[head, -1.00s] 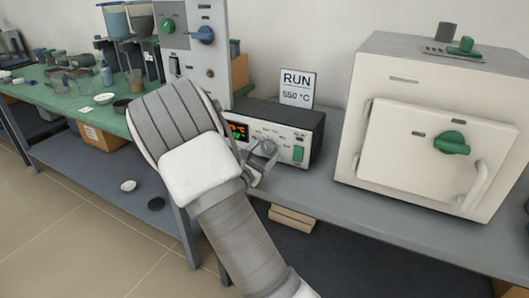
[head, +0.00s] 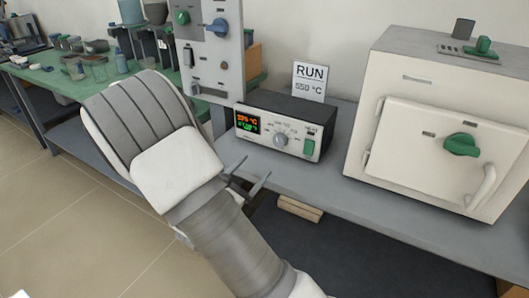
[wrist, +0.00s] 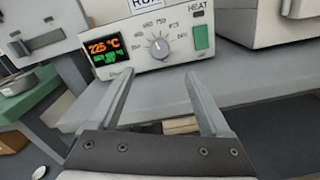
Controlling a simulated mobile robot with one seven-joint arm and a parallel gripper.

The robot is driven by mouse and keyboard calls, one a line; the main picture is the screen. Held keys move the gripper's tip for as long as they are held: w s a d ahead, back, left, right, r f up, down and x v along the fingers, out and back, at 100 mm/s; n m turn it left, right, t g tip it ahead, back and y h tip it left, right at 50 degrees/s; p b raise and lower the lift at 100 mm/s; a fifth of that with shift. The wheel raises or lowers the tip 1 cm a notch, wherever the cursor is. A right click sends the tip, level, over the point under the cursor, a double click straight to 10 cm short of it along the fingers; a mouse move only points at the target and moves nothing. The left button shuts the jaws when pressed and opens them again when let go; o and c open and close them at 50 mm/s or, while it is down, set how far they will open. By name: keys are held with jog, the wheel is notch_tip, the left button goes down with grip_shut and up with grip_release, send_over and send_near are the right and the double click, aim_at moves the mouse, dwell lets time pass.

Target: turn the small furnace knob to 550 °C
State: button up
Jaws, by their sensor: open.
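The small furnace knob (head: 281,140) is a grey dial on the front of a low control box (head: 300,112). In the wrist view the knob (wrist: 159,47) stands clear between and beyond the fingertips, with its dial marks around it. Its pointer looks roughly upward, but the exact mark is too small to tell. The display (wrist: 104,49) left of it reads 225 °C in orange, with a blurred green line below. My gripper (head: 252,172) is open and empty, in front of and below the box, touching nothing. It also shows in the wrist view (wrist: 159,74).
A sign (head: 309,80) reading RUN 550 °C stands behind the box. A green HEAT switch (wrist: 201,37) is right of the knob. A white furnace (head: 440,120) stands to the right, and a tall grey panel (head: 211,50) to the left. Space before the box is free.

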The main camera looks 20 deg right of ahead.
jog(key=shift+v, duration=2.1)
